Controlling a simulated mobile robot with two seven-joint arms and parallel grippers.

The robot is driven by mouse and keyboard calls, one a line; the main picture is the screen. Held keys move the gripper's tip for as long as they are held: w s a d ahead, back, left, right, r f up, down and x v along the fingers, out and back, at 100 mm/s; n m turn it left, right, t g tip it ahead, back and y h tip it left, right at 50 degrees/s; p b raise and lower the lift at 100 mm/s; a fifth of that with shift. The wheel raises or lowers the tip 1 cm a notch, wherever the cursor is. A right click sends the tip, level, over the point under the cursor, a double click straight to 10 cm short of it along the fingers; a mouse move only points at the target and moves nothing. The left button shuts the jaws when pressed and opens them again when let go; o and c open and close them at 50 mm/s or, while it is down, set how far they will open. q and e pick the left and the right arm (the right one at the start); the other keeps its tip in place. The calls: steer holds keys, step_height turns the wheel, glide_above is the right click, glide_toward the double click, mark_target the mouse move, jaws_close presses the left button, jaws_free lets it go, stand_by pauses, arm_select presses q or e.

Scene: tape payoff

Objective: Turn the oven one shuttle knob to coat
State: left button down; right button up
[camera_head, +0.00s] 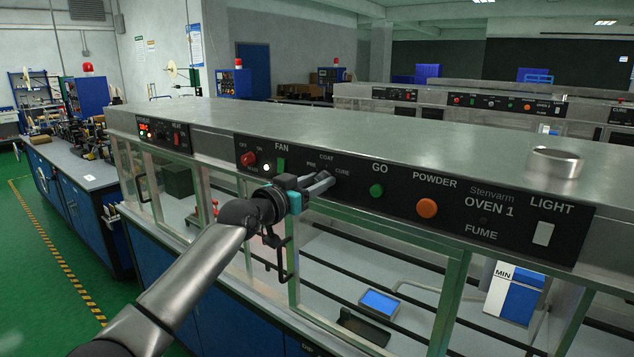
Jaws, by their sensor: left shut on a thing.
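The black control panel of oven 1 (460,205) runs along the front of the steel hood. My left gripper (322,182) reaches it from the lower left, at the spot under the labels COAT and CURE and one more label at their left. It is shut on the shuttle knob there. The fingers hide the knob, so I cannot tell which label it points to. My right gripper is not in view.
A red button (248,159), a green GO button (376,191), an orange POWDER button (427,208) and a white light switch (543,233) flank the gripper. A steel ring (554,162) lies on the hood. Glazed frames and handles are below.

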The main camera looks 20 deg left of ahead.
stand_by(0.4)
arm_select(q)
steer(key=m+b, duration=0.2)
steer(key=m, duration=0.2)
steer(key=shift+m, duration=0.4)
steer(key=m, duration=0.2)
steer(key=shift+m, duration=0.3)
steer(key=m+p, duration=0.2)
steer(key=m, duration=0.2)
steer(key=shift+d, duration=0.1)
steer(key=shift+s+m, duration=0.1)
steer(key=shift+m, duration=0.2)
steer(key=c, duration=0.5)
jaws_free()
